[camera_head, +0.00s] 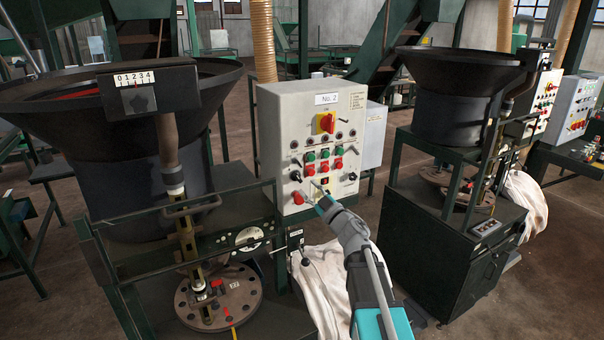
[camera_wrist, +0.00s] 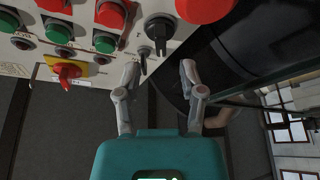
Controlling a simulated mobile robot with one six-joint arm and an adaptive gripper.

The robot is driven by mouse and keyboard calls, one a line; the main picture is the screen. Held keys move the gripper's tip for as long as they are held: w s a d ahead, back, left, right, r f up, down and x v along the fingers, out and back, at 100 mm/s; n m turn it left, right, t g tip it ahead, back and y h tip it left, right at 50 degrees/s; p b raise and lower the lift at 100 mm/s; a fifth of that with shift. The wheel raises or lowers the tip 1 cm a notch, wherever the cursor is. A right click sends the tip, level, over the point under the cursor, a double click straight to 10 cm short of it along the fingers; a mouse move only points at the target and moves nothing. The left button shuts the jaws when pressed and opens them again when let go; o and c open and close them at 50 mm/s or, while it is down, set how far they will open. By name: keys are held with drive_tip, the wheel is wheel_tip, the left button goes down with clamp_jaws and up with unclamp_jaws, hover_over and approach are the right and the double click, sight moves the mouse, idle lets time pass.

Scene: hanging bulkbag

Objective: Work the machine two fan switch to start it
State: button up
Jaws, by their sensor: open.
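The machine two control panel (camera_head: 272,130) is a grey box labelled "No. 2", with red and green buttons and black knobs. My gripper (camera_head: 320,199) is at the lower part of its face. In the wrist view my gripper (camera_wrist: 160,68) is open and empty, its two fingers spread below a black knob (camera_wrist: 158,32). A small black lever (camera_wrist: 144,60) is close to the left fingertip; I cannot tell whether they touch. A red switch on a yellow plate (camera_wrist: 67,72) is further left. The labels are too small to read, so I cannot tell which is the fan switch.
A large red button (camera_wrist: 205,8) is close above the right finger. A black hopper (camera_head: 60,120) with a base stands left of the panel, and another hopper (camera_head: 450,100) stands right. A white bag (camera_head: 318,280) hangs below the panel.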

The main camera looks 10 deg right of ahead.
sight(300, 179)
drive_tip(key=shift+p+x, duration=0.85)
drive_tip(key=shift+x, duration=2.25)
drive_tip(key=shift+c, duration=0.2)
